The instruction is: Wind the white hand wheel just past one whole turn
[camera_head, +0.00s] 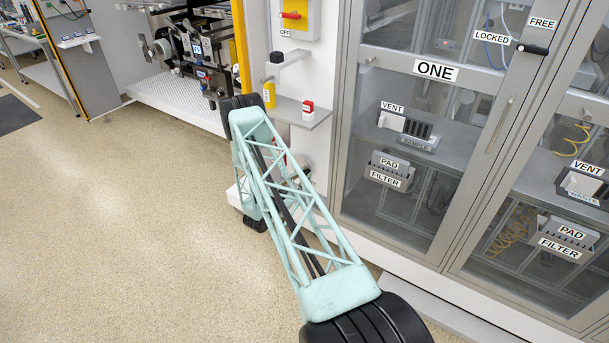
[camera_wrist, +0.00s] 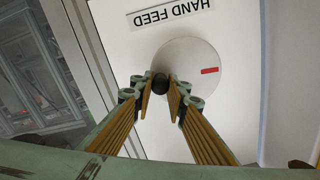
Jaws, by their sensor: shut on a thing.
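The white hand wheel (camera_wrist: 192,55) is a round disc on a pale panel in the wrist view, under an upside-down HAND FEED label (camera_wrist: 170,10). A red mark (camera_wrist: 210,71) lies near its right edge. A dark round knob (camera_wrist: 159,79) stands at the left part of the wheel. My gripper (camera_wrist: 160,88) is shut on this knob, one tan-padded finger on each side. The fingers hide part of the lower left of the wheel. In the head view my arm covers the area in front of the panel, and I cannot make out the wheel there.
In the head view a glass-doored cabinet marked ONE (camera_head: 436,70) stands to the right of my arm. A small shelf (camera_head: 299,112) with a red and white block (camera_head: 308,110) juts out from the panel. Open floor (camera_head: 110,230) lies to the left.

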